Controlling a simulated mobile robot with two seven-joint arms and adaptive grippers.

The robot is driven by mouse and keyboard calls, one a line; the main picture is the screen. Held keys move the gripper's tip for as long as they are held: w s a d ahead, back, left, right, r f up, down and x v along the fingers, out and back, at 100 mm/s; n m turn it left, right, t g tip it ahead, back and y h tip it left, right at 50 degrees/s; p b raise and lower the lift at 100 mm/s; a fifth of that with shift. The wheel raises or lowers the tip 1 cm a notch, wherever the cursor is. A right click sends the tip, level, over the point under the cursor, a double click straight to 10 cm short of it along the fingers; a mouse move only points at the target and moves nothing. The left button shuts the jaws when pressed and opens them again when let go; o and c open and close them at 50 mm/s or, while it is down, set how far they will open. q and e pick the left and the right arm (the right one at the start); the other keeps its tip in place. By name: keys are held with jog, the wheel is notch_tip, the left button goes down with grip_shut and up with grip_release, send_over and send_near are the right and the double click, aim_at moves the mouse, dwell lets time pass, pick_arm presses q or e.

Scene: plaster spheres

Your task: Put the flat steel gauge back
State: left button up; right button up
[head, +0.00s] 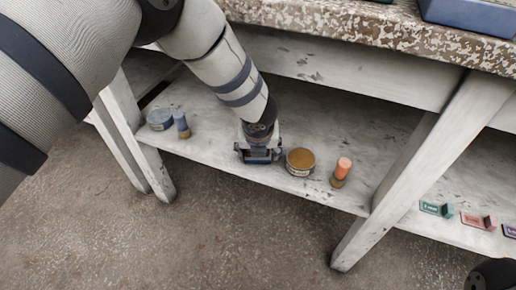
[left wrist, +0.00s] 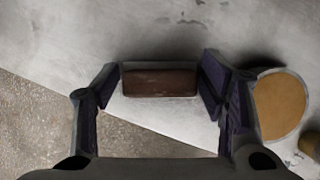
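My left gripper (head: 258,152) reaches down to the lower shelf, left of a round tin. In the left wrist view its two fingers (left wrist: 160,82) stand apart, one on each side of a small rectangular block (left wrist: 160,83) with a reddish-brown face and a thin pale rim. Narrow gaps show between block and fingertips; I cannot tell whether the block is below them or level with them. I cannot make out a thing that is clearly a flat steel gauge. My right gripper is not seen; only a dark rounded part shows in the head view's bottom right corner.
The tan-topped tin (head: 300,161) stands close beside the left gripper. An orange-topped cylinder (head: 341,172) is right of it. A blue-grey tin (head: 159,119) and blue cylinder (head: 182,125) stand left. Labelled coloured pieces (head: 437,209) lie on the right shelf. A table leg (head: 400,185) divides the shelves.

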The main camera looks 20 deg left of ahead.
pick_arm(q)
jog(key=shift+o, duration=0.3)
jog(key=shift+r, duration=0.15)
jog(key=p+v, duration=0.3)
jog(key=v, duration=0.4)
jog(key=shift+r, duration=0.25)
jog(key=shift+s, duration=0.1)
